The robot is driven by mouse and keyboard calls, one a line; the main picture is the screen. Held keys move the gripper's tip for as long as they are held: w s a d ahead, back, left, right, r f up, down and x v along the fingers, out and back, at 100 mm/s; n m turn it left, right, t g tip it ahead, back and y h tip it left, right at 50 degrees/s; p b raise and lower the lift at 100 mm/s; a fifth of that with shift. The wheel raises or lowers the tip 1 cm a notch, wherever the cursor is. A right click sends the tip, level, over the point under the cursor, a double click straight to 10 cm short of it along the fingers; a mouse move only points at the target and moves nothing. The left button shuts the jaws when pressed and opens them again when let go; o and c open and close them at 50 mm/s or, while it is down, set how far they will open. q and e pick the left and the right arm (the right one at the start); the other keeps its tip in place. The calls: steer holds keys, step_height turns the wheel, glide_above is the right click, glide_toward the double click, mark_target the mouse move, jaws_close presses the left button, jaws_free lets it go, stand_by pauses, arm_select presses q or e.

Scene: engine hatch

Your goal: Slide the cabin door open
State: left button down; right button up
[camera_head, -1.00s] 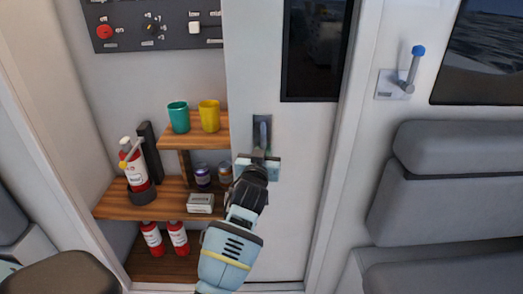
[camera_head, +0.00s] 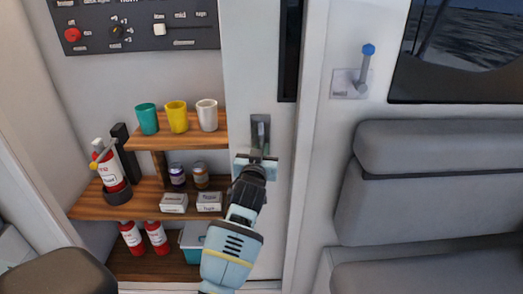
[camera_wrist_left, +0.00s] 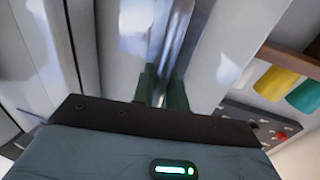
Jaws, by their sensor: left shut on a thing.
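The white cabin door (camera_head: 245,90) stands partly open at the middle of the head view, with a narrow dark window strip at its right. Its handle (camera_head: 261,128) is a grey bar in a dark recess. My left gripper (camera_head: 257,160) is shut on the handle's lower part; the fingers partly hide it. In the left wrist view the handle bar (camera_wrist_left: 165,60) runs up between the green-dark fingertips (camera_wrist_left: 160,88). My right gripper is not in view.
Left of the door, wooden shelves (camera_head: 100,205) hold cups, jars, boxes and fire extinguishers (camera_head: 110,165). A switch panel (camera_head: 135,25) is above. At the right are a blue-knobbed lever (camera_head: 366,68) and grey seats (camera_head: 440,190). A chair back (camera_head: 58,272) is at lower left.

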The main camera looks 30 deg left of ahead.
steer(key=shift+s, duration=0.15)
arm_select(q)
steer(key=c, duration=1.5)
jaws_free()
steer(key=shift+s, duration=0.1)
